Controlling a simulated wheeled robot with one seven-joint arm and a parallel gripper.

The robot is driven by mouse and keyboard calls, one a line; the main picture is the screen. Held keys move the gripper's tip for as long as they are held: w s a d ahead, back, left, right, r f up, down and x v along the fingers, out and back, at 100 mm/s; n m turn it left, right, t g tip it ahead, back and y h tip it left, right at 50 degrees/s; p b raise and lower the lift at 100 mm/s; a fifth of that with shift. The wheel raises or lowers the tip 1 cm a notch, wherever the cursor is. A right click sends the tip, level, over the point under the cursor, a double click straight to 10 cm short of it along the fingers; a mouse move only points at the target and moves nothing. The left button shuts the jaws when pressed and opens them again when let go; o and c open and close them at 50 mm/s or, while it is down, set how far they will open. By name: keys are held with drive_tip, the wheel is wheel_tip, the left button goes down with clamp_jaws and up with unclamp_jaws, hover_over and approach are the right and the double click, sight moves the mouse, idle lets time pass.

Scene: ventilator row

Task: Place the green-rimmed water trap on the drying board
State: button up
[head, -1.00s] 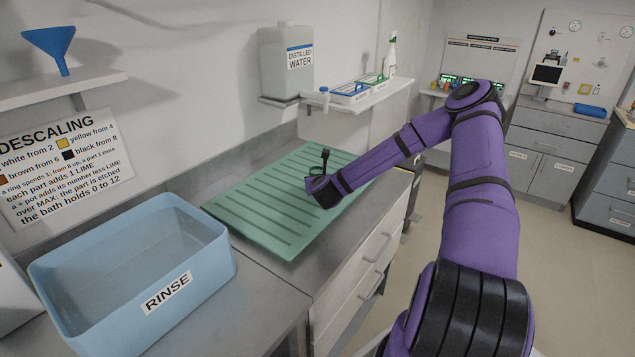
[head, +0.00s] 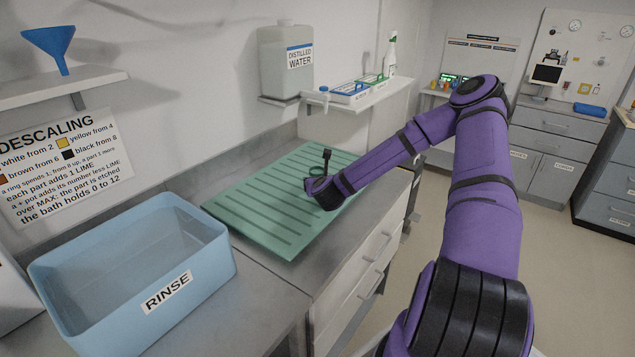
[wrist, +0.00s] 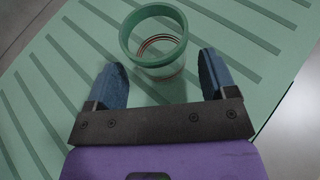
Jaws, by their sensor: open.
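The green-rimmed water trap (wrist: 152,73) stands on the green ridged drying board (wrist: 50,95) in the wrist view. It is a clear cup with a green rim and brown rings showing inside. My gripper (wrist: 163,72) is open, with one blue finger on each side of the trap's near part and a gap to it on both sides. In the head view, the drying board (head: 255,225) lies on the grey counter.
A blue RINSE basin (head: 215,262) stands left of the board. A shelf (head: 375,93) with trays and a bottle, and a distilled water jug (head: 284,68), are behind. Drawers (head: 365,265) lie below the counter's front edge. The board's left part is bare.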

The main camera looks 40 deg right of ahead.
drive_tip(key=v, duration=0.9)
drive_tip(key=shift+r, duration=0.15)
drive_tip(key=s+a+r+n+g+y, duration=0.25)
drive_tip(key=a+r+n, duration=0.35)
drive_tip(key=n, duration=0.6)
drive_tip(key=s+a+r+n+g+y, duration=0.1)
drive_tip(key=a+r+n+y, duration=0.45)
drive_tip(key=n, duration=0.65)
drive_tip(key=s+a+r+n+g+h, duration=0.1)
drive_tip(key=s+a+r+n+g, duration=0.1)
drive_tip(key=s+r+n, duration=0.6)
drive_tip(key=s+a+r+n+g+h, duration=0.1)
drive_tip(key=s+a+r+n, duration=0.2)
drive_tip(key=s+r+n, duration=0.6)
drive_tip(key=shift+s+r+g, duration=0.35)
drive_tip(key=shift+s+r, duration=1.7)
drive_tip(key=shift+s, duration=3.7)
drive_tip(key=shift+c, duration=0.2)
